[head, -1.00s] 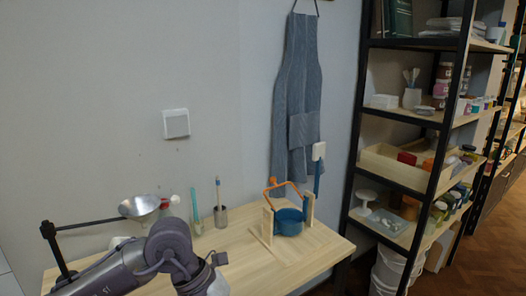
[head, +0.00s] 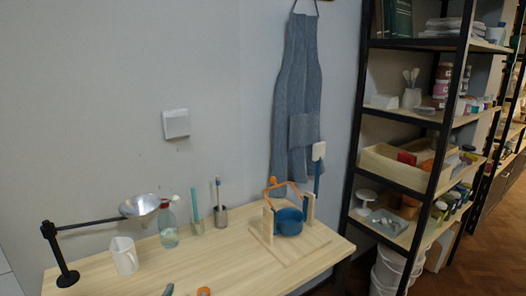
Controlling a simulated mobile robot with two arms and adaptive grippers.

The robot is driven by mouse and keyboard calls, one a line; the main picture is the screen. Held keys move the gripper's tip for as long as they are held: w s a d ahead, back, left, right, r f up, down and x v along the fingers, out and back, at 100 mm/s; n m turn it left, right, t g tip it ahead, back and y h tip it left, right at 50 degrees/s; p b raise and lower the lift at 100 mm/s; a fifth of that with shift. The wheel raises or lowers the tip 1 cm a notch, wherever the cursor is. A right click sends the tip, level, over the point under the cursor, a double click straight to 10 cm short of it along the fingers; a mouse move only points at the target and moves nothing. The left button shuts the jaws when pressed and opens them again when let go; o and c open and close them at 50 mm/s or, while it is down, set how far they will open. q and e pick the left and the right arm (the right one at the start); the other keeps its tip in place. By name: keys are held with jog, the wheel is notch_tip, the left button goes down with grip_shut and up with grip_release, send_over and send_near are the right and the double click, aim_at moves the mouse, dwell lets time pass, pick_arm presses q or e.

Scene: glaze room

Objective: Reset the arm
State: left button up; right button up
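Neither of my grippers and no part of my arms shows in the head view. The wooden table (head: 215,258) where my arm was is now uncovered.
A metal funnel (head: 139,205) hangs on a black stand (head: 66,262). Two small holders (head: 221,216) with tools stand near the wall. Small teal (head: 168,290) and orange (head: 203,291) items are cut off at the bottom edge. A shelf (head: 405,118) stands right. The table's middle is clear.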

pick_arm(q)
jog(key=s+a+f+n+g+y, duration=0.2)
jog(key=s+a+f+g, duration=0.2)
jog(key=s+f+g, duration=0.95)
jog(key=s+f, duration=0.7)
jog(key=s, duration=0.3)
notch_tip(320, 180, down, 27)
jog(key=s+g, duration=0.1)
jog(key=g, duration=0.1)
jog(key=s+a+f, duration=0.2)
jog(key=s+f, duration=0.5)
jog(key=s, duration=0.1)
jog(key=s+a+f, duration=0.1)
jog(key=s+f, duration=0.7)
jog(key=shift+s+a+f+m+g+h, duration=0.25)
jog(key=shift+a+f+m+g+h, duration=0.05)
jog(key=shift+a+m+g, duration=0.1)
